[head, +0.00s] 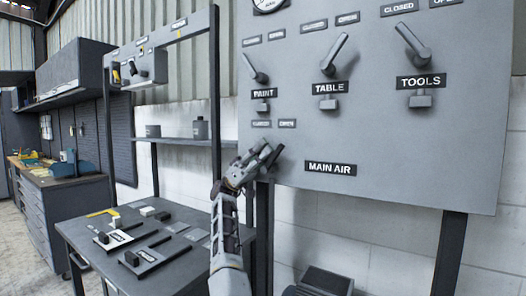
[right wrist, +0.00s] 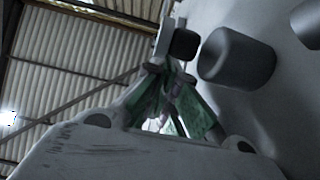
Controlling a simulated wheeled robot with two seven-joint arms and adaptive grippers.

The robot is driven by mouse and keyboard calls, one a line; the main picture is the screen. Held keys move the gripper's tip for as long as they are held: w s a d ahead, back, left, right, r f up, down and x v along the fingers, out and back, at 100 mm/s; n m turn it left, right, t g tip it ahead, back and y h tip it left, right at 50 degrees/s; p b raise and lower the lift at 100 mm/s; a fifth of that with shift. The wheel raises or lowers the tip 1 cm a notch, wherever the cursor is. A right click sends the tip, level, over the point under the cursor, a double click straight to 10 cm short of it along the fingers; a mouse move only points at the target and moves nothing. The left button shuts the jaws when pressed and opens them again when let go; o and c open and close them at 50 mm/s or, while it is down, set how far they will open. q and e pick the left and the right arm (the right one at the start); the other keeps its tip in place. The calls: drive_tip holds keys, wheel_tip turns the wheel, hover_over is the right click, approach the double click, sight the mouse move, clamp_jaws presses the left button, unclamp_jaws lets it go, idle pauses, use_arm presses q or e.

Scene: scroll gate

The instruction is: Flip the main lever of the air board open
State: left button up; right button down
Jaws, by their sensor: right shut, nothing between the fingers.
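The air board (head: 400,130) is a large grey panel at the right of the head view. Its MAIN AIR label (head: 330,168) is near the lower edge. No separate main lever shows clearly; my right gripper covers the board's lower left corner, left of that label. My right gripper (head: 266,154) is shut with nothing between its fingers, just under two small labels (head: 274,123). In the right wrist view the closed fingers (right wrist: 168,85) are close to a dark knob-like end (right wrist: 184,44) and a grey cylinder (right wrist: 235,55); contact cannot be told. My left gripper is not in view.
Levers for PAINT (head: 255,70), TABLE (head: 335,53) and TOOLS (head: 414,42) stick out of the board above. A dark workbench (head: 130,250) with small parts stands at the lower left. A black post (head: 215,90) of a frame stands left of the board.

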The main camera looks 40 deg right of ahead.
wheel_tip(320, 180, up, 10)
idle(0.7)
idle(0.8)
